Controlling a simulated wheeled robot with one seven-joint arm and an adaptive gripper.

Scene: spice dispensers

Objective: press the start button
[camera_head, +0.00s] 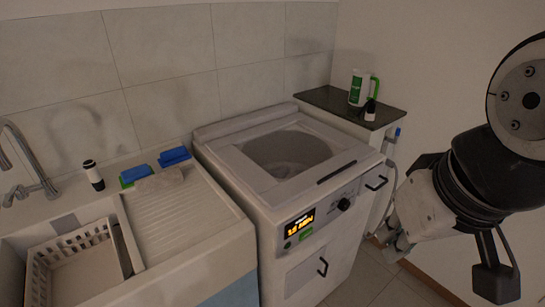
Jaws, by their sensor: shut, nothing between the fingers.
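A white top-loading washing machine (240,165) stands in the middle of the view with its round drum opening uncovered. Its front panel has a lit orange display (300,222), a black knob (344,204) and a small green button (306,234) just below the display, which looks like the start button. Its label is too small to read. My gripper (393,246) hangs at the right, partly seen beyond my arm. It is shut and empty, apart from the machine, to the right of the panel.
A laundry sink with a ribbed board (178,215) stands left, with a white basket (75,262), blue sponges (174,156) and a dark-and-white bottle (93,175). A dark-topped cabinet (325,97) at the back right holds a green-and-white jug (358,88). Floor shows in front.

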